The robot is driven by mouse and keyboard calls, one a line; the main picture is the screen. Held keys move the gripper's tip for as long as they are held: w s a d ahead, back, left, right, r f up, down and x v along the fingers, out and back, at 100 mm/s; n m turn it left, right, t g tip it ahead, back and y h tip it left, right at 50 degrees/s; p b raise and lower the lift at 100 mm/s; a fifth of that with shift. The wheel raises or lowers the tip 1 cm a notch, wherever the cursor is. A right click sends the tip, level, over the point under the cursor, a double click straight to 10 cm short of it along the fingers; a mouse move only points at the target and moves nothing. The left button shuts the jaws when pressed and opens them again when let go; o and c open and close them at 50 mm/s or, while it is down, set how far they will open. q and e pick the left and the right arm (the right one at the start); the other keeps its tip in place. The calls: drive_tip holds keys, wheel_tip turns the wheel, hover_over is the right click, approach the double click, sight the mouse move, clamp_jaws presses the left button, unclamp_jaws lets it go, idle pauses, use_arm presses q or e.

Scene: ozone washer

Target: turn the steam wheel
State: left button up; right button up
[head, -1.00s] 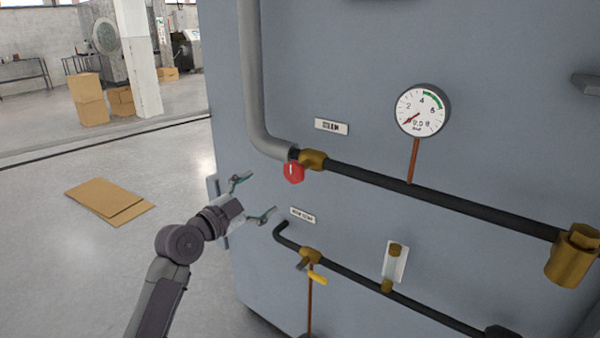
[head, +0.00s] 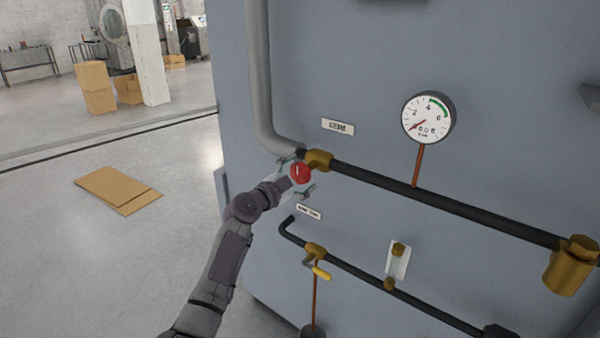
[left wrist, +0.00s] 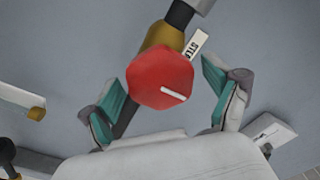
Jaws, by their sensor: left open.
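The steam wheel is a red knob (head: 300,173) with a white mark, below the brass valve (head: 318,160) on the upper pipe. In the left wrist view the red knob (left wrist: 161,78) sits between the fingers, its white mark near the lower right. My left gripper (head: 297,175) is open, with one finger on either side of the knob. In the left wrist view the gripper (left wrist: 160,100) shows gaps between its teal pads and the knob. A label plate (head: 338,126) is above the valve. My right gripper is not in view.
A pressure gauge (head: 428,117) stands above the upper black pipe (head: 440,204). A lower pipe (head: 375,277) has a yellow-handled valve (head: 320,271). Flat cardboard (head: 118,189) lies on the open floor at left.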

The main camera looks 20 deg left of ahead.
use_arm(q)
drive_tip(key=c, duration=1.2)
drive_tip(key=shift+o, duration=0.2)
drive_tip(key=shift+f, duration=0.1)
